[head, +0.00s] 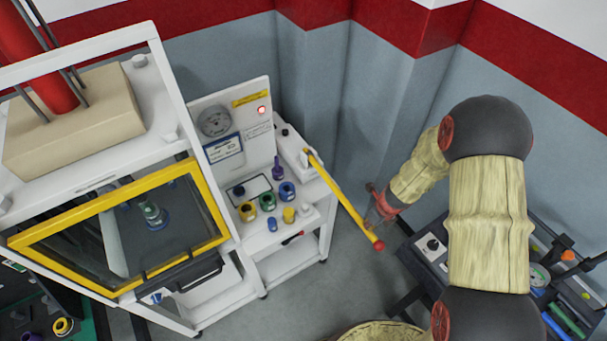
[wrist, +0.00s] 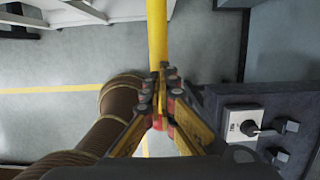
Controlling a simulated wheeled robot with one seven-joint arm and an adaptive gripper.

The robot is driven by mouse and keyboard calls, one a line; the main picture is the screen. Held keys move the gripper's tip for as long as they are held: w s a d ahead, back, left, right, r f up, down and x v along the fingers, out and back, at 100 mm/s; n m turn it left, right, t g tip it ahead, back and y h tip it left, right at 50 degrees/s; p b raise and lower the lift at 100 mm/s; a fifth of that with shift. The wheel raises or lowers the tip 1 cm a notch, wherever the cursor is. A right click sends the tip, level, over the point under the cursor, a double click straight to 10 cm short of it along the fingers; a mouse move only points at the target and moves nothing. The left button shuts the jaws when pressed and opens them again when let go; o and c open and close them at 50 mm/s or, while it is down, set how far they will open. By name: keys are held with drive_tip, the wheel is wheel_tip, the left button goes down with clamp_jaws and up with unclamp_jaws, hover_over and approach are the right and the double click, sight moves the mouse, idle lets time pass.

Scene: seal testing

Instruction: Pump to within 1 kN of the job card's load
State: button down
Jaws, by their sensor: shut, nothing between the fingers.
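The long yellow pump lever (head: 340,195) slants down and right from the white pump unit (head: 295,150) and ends in a red knob (head: 378,245). My gripper (head: 372,208) is beside the lever's lower part, near the knob. In the wrist view my gripper (wrist: 163,98) is shut with its fingertips together, and the lever (wrist: 157,35) runs up from just beyond them. Whether the fingers touch the lever is not clear. A round dial gauge (head: 214,121) and a blue-framed panel (head: 222,150) are on the white upright board; their figures are too small to read.
A red lamp (head: 262,109) glows on the board. Colored fittings (head: 268,203) stand on the white cart. The press with its yellow-framed door (head: 120,225) is at left. A dark bench (head: 430,265) with a dial switch stands at right. Grey floor lies between.

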drive_tip(key=shift+f, duration=0.35)
drive_tip(key=shift+f+b, duration=0.1)
drive_tip(key=shift+b, duration=0.2)
drive_tip(key=s+d+r+p, duration=0.2)
drive_tip(key=r+p, duration=0.7)
drive_tip(key=r, duration=0.9)
drive_tip(key=shift+s+r, duration=0.2)
drive_tip(key=shift+s, duration=0.3)
idle(0.4)
